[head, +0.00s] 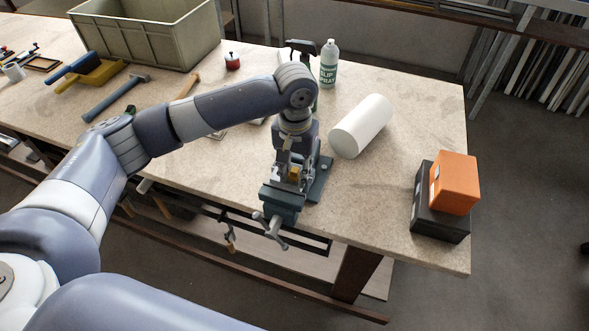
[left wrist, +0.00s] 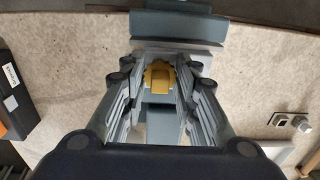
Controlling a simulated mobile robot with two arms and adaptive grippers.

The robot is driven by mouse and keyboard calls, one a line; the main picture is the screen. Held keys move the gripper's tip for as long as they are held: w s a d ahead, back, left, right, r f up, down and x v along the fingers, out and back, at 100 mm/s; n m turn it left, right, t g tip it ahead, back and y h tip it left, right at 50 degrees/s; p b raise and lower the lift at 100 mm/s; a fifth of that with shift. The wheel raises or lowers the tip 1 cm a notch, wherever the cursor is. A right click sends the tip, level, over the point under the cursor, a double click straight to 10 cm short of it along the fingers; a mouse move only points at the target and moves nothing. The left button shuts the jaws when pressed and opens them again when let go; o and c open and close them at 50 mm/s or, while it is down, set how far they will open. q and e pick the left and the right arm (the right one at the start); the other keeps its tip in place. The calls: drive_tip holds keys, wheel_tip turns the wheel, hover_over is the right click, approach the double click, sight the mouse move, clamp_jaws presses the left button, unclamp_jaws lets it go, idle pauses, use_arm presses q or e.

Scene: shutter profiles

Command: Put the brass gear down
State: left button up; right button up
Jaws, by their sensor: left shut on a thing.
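The brass gear (left wrist: 160,74) shows in the left wrist view between the two fingers of my left gripper (left wrist: 160,92), which is shut on it. In the head view a small bit of the gear (head: 294,174) shows below my left gripper (head: 294,164). The gripper points down over the blue-grey bench vise (head: 283,196) at the bench's front edge. The vise also shows in the left wrist view (left wrist: 178,24), behind and below the gear. I cannot tell whether the gear touches the vise. My right gripper is not in view.
A white roll (head: 361,126) lies right of the vise. A spray bottle (head: 328,64) stands behind it. An orange box (head: 455,182) sits on a black box (head: 438,218) at the right. A grey-green crate (head: 150,38) and tools are at left. The workbench (head: 385,200) is bare at front right.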

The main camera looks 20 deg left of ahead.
use_arm(q)
drive_tip(key=shift+s+f, duration=0.35)
drive_tip(key=shift+f, duration=0.3)
drive_tip(key=shift+s+f+p, duration=0.1)
drive_tip(key=shift+f+p, duration=0.1)
drive_tip(key=shift+p, duration=0.1)
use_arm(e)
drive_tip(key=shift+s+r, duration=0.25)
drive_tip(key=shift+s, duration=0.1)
use_arm(q)
drive_tip(key=shift+f, duration=0.1)
drive_tip(key=o, duration=1.1)
drive_tip(key=shift+c, duration=0.2)
drive_tip(key=shift+w+f, duration=0.25)
drive_tip(key=shift+w, duration=0.05)
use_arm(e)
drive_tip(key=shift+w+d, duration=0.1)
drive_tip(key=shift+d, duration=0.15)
use_arm(q)
drive_tip(key=shift+r, duration=0.15)
